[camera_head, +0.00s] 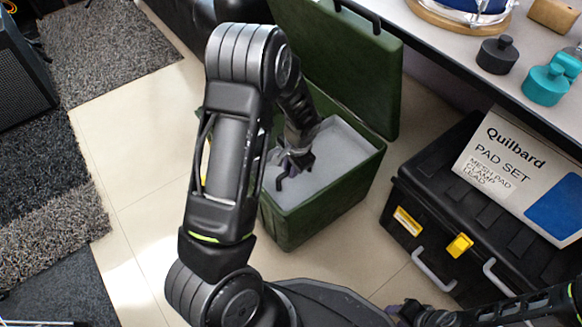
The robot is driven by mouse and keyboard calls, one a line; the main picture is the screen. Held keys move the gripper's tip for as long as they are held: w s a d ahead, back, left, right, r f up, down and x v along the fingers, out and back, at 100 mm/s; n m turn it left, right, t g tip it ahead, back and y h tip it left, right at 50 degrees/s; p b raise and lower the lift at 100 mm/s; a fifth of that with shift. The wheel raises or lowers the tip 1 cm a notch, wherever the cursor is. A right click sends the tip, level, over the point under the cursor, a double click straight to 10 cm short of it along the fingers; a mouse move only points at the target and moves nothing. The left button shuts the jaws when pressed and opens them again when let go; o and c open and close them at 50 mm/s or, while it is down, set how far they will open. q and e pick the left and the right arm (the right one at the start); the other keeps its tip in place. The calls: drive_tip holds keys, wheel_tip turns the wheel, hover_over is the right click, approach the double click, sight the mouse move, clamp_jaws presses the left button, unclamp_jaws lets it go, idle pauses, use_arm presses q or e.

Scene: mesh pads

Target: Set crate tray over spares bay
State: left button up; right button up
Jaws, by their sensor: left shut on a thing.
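A green crate (330,205) stands open on the floor, its green lid (350,60) raised at the back. A flat grey tray (345,150) is within the crate's walls, near the rim. My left gripper (292,166) reaches down over the tray and is shut on a small dark handle (282,180) at the tray. I cannot tell whether the tray rests on anything; what is under it is hidden. My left arm covers the crate's left side. My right gripper (405,312) is low at the bottom edge, away from the crate; its fingers are unclear.
A black toolbox (420,205) with a yellow latch stands right of the crate, a Quilbard pad set box (520,175) on it. A table (450,45) at upper right holds dark and teal weights and a drum. Tiled floor lies left.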

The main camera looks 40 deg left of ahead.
use_arm(q)
clamp_jaws()
idle(0.8)
